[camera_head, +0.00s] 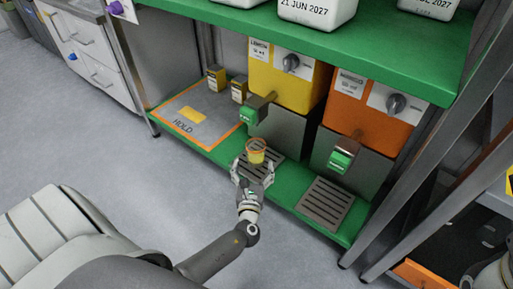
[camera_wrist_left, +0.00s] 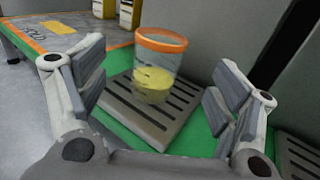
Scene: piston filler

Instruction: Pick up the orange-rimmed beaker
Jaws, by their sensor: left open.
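The orange-rimmed beaker (camera_head: 256,151) is clear with yellow contents in its lower part. It stands upright on the drip grate below the yellow dispenser. The left wrist view shows the beaker (camera_wrist_left: 158,68) ahead, between and a little beyond the fingers. My left gripper (camera_head: 253,172) is open in front of it, one finger to each side, with visible gaps and no contact in the left wrist view (camera_wrist_left: 160,95).
The yellow dispenser (camera_head: 287,82) stands behind the beaker. The orange dispenser (camera_head: 365,112) and its empty grate (camera_head: 326,203) are to the right. A grey HOLD mat (camera_head: 200,110) with an orange border lies left. A green upper shelf (camera_head: 350,40) overhangs the dispensers.

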